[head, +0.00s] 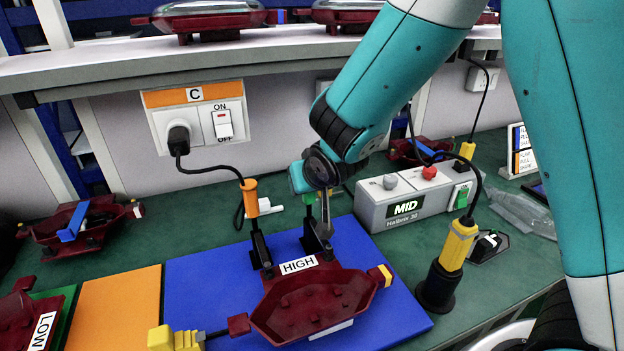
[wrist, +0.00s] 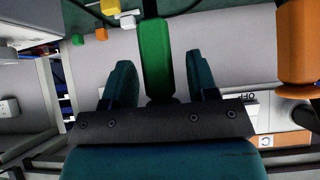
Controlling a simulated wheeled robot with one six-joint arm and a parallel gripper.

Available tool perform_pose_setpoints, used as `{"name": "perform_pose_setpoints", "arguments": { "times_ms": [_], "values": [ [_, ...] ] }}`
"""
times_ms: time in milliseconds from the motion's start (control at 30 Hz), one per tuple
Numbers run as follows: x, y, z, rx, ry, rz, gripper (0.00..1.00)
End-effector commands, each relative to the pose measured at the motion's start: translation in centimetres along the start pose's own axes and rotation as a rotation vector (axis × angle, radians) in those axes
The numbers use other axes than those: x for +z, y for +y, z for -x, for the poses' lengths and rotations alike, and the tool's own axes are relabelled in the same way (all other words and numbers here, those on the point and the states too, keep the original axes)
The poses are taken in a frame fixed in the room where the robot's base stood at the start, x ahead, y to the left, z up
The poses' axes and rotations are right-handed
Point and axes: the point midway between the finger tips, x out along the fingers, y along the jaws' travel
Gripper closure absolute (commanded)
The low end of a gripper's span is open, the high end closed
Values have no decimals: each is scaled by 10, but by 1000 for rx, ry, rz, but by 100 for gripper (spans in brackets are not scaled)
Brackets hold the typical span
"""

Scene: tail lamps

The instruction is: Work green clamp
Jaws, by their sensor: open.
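The green clamp handle (wrist: 156,60) stands between my gripper's two fingers in the wrist view, with a gap showing on each side. My gripper (wrist: 158,82) is open around it and not closed on it. In the head view my gripper (head: 318,192) is at the clamp behind the HIGH lamp, and a bit of the green handle (head: 309,198) shows beside the fingers. The clamp's dark lower part (head: 312,238) stands at the back of the dark red HIGH lamp (head: 312,305), which lies on a blue mat (head: 205,280).
An orange-handled clamp (head: 250,198) stands upright to the left, close to my gripper. A grey MID control box (head: 405,202) is to the right. A yellow-and-black tool (head: 457,245) stands front right. A shelf (head: 250,55) overhangs the back. A LOW lamp (head: 25,320) is front left.

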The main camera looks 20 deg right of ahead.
Motion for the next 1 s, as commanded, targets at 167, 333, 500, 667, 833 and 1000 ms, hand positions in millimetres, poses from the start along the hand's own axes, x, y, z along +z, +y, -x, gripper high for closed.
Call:
{"name": "perform_pose_setpoints", "arguments": {
  "times_ms": [167,333,500,667,833,1000],
  "values": [
    [-1,-1,16,-2,3,0,47],
    [-2,-1,54,-3,5,2,47],
    [-2,-1,98,-5,7,1,47],
    [-2,-1,134,-5,6,1,47],
    [-1,-1,161,-4,3,2,47],
    [0,0,173,-1,0,1,47]
  ]
}}
